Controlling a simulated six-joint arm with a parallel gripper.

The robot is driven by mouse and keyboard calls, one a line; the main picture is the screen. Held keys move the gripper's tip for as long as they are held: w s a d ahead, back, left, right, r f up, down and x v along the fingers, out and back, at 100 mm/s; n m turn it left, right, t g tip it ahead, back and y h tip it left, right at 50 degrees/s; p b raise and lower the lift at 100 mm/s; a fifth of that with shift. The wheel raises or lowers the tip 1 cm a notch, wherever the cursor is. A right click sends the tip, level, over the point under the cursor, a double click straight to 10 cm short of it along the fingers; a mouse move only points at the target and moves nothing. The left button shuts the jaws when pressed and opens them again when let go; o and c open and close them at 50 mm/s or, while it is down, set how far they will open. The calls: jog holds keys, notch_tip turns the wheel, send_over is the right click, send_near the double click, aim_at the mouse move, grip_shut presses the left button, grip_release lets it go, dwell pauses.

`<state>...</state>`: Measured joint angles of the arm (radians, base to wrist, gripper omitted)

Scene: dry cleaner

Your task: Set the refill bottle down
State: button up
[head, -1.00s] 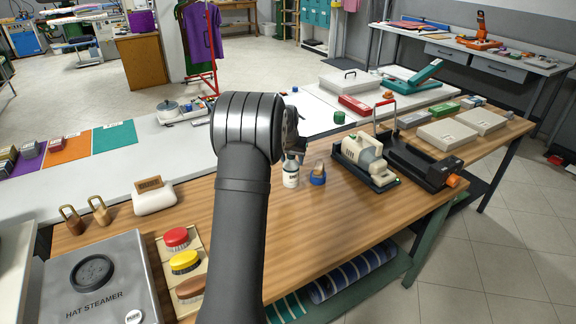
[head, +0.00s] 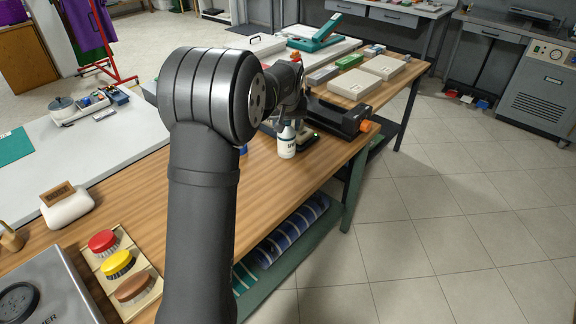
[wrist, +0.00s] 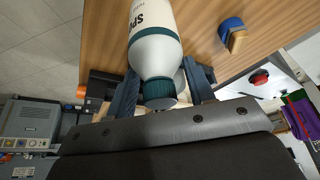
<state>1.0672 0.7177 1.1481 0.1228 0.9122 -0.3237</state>
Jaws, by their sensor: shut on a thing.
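The refill bottle (head: 287,143) is white with a teal band and dark lettering. In the head view it shows to the right of my arm, against the right part of the wooden table (head: 200,205). My gripper (head: 288,122) is at its top. In the wrist view the bottle (wrist: 153,40) lies between my two fingers, and my gripper (wrist: 163,88) is shut around its teal neck. Wood shows behind and beside the bottle. I cannot tell whether its base touches the table.
A black device with an orange knob (head: 340,116) stands close behind and right of the bottle. A small blue object with a wooden part (wrist: 232,35) is on the table nearby. Brushes (head: 118,262) lie at the front left. The table's right edge is close to the bottle.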

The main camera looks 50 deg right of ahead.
jog(key=s+d, duration=0.5)
jog(key=s, duration=0.4)
jog(key=w+f, duration=1)
jog(key=w, duration=0.1)
jog(key=shift+f, duration=0.4)
jog(key=o, duration=1.5)
jog(key=shift+f, duration=0.15)
jog(key=v, duration=1.2)
jog(key=shift+s, duration=0.15)
jog(key=shift+d, duration=0.1)
